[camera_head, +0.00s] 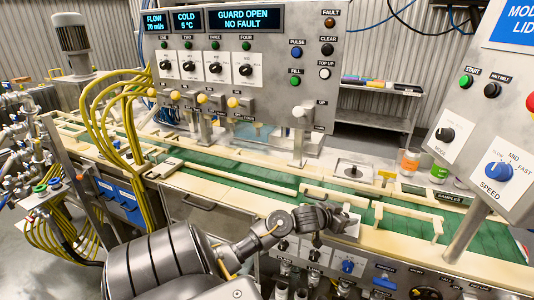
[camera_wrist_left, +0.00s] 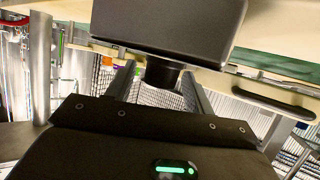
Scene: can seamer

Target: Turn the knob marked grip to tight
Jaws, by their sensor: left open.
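No label reading grip is legible to me. On the lower front panel, a black knob (camera_head: 283,244) and a second black knob (camera_head: 314,255) sit on white plates, with a blue knob (camera_head: 348,266) to their right. My left gripper (camera_head: 322,218) is in front of the machine, just above these knobs, and partly covers the panel. It is open; I see nothing held. In the left wrist view, a large dark block with a short black cylinder (camera_wrist_left: 162,72) fills the top centre; I cannot tell what it is. My right gripper is not in view.
The upper panel has several black knobs, such as one (camera_head: 214,68). The right panel has a black knob (camera_head: 445,134) and a blue speed knob (camera_head: 498,172). A green conveyor (camera_head: 400,222) with cream rails runs behind my gripper. Yellow hoses (camera_head: 130,120) stand at left.

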